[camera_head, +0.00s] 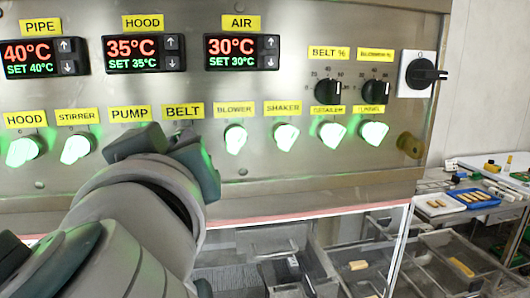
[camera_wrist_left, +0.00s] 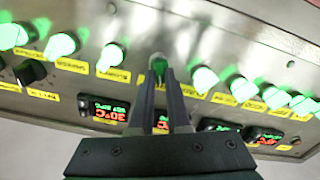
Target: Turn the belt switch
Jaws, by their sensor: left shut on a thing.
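The belt switch sits under the yellow BELT label (camera_head: 182,111) on the steel control panel (camera_head: 300,190). In the head view my left gripper (camera_head: 172,146) covers the switch, with only a green glow showing at its fingers. In the left wrist view the switch (camera_wrist_left: 158,64) is a lit green knob between the fingertips of my left gripper (camera_wrist_left: 160,76), which is shut on it. The knob's exact angle is hard to tell. My right gripper is not in view.
Lit green knobs stand close on both sides, including the blower knob (camera_head: 236,139) and the stirrer knob (camera_head: 76,148). Temperature displays (camera_head: 144,53) are above. A black rotary switch (camera_head: 420,74) is at the right.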

